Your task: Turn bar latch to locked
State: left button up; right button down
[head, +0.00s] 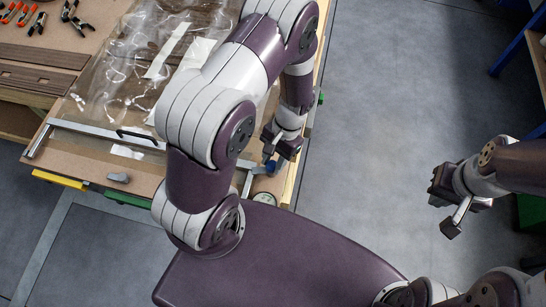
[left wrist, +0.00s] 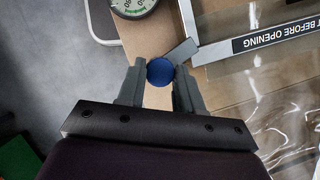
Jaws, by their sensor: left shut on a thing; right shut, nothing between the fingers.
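The bar latch shows a round blue knob (left wrist: 160,71) between the fingers of my left gripper (left wrist: 160,84) in the left wrist view. A short grey piece (left wrist: 182,52) lies beside the knob, close to the end of a silver bar (left wrist: 215,52). In the head view my left gripper (head: 271,158) is at the table's near right corner, with the blue knob (head: 271,167) just under its fingers. The left fingers are shut on the knob and hide part of the latch. My right gripper (head: 449,228) is shut and empty, out over the floor to the right.
A label on the bar (left wrist: 270,36) reads "BEFORE OPENING" in part. A clear plastic bag (head: 115,80) covers much of the table. A round dial gauge (left wrist: 132,6) is near the knob. Orange clamps (head: 22,14) and dark wood strips (head: 40,56) lie at left. Open floor (head: 400,100) lies right.

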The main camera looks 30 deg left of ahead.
pick_arm(q)
jog(key=shift+w+d+m+y, duration=0.1)
jog(key=shift+m+y, duration=0.5)
jog(key=shift+m, duration=1.1)
jog(key=shift+t, duration=0.3)
jog(key=o, duration=1)
jog(key=b+v, duration=0.1)
jog(key=v, duration=1.1)
jog(key=shift+w+d+r+b, duration=0.2)
jog(key=shift+r+b, duration=0.1)
jog(key=shift+b, duration=0.1)
